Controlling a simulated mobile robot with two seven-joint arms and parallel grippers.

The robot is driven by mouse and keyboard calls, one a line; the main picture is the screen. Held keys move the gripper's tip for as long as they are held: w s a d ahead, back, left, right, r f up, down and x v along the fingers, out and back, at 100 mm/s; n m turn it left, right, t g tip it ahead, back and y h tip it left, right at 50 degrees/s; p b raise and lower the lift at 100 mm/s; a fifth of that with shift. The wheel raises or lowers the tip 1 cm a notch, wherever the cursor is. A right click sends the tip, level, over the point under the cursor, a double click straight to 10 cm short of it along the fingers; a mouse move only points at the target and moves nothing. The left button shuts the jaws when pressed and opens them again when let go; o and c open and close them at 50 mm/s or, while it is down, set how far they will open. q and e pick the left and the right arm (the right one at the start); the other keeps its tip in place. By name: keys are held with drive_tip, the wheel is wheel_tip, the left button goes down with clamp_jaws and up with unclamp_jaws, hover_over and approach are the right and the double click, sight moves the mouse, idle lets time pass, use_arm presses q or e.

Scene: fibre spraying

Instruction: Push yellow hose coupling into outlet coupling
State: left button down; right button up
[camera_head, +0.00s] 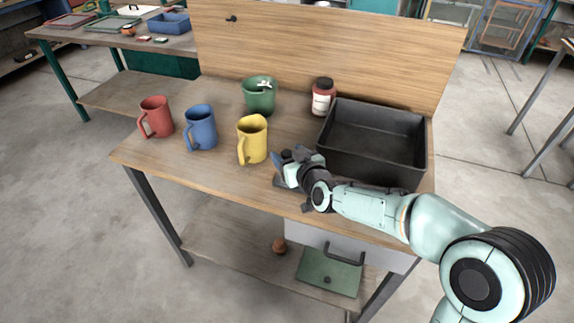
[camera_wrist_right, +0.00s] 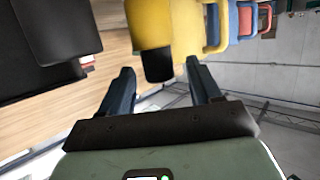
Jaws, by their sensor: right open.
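No hose coupling or outlet coupling can be made out in either view. The yellow thing that shows is a yellow mug (camera_head: 252,139), upright on the wooden workbench. My right gripper (camera_head: 281,162) is just right of and in front of this mug, low over the bench. In the right wrist view, my right gripper (camera_wrist_right: 158,66) is open, its two dark fingers apart. The yellow mug (camera_wrist_right: 168,22) lies beyond the fingertips there, with a dark patch at its lower end between them. I cannot tell if they touch. My left gripper is not in view.
A blue mug (camera_head: 201,129), a red mug (camera_head: 156,117) and a green mug (camera_head: 260,94) stand on the bench (camera_head: 182,166). A white-and-red jar (camera_head: 322,98) stands behind. A black tray (camera_head: 420,160) is at the right. A wooden back panel (camera_head: 330,45) closes the rear.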

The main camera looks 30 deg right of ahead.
drive_tip(key=shift+w+d+f, duration=0.1)
drive_tip(key=shift+w+f, duration=0.15)
drive_tip(key=shift+w, duration=0.45)
drive_tip(key=shift+r, duration=0.1)
drive_tip(key=c, duration=1.1)
drive_tip(key=shift+c, duration=0.2)
